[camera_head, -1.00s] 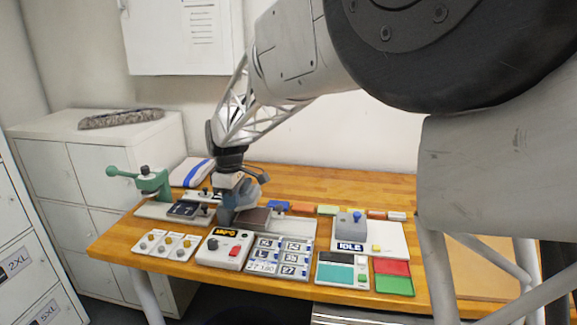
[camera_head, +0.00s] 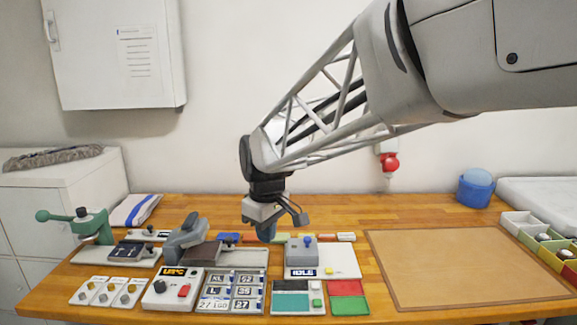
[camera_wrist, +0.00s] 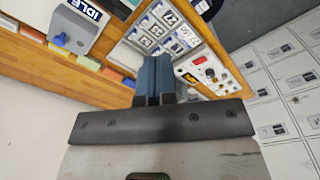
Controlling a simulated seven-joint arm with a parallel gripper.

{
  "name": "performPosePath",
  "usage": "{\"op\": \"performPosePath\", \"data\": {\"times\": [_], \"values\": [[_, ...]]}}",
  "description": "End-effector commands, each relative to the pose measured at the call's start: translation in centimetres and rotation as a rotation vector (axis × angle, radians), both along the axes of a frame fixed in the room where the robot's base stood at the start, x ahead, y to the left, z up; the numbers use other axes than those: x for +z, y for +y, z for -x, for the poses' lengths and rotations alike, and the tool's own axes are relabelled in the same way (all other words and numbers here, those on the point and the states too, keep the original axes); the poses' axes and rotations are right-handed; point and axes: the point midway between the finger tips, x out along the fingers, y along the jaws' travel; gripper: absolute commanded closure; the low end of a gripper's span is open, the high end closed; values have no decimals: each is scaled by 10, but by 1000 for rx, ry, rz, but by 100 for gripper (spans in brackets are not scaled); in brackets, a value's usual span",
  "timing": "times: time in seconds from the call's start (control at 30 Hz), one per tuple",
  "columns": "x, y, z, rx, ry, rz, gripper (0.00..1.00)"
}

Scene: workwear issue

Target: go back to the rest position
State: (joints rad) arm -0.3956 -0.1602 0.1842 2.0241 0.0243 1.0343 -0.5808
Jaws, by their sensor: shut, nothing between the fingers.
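My gripper (camera_head: 266,232) hangs above the back middle of the wooden table, pointing down. Its blue fingers are together with nothing between them; they also show in the wrist view (camera_wrist: 153,82). It is apart from the grey press-like device (camera_head: 186,238) to its left and the grey unit with a blue knob and IDLE display (camera_head: 301,252) to its right.
The table (camera_head: 340,213) also holds a green lever press (camera_head: 90,225), a control box with a red button (camera_head: 172,289), a panel of size labels (camera_head: 235,292), red and green trays (camera_head: 348,297) and a blue tub (camera_head: 476,188). A brown board (camera_head: 465,265) lies clear at right.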

Motion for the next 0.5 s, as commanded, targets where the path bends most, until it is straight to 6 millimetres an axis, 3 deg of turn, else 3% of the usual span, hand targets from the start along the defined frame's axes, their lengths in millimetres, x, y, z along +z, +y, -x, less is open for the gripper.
{"op": "performPosePath", "data": {"times": [0.1,0.5], "values": [[6,-34,20,-96,-16,-7,100],[8,-128,96,-418,-66,-32,100]]}}
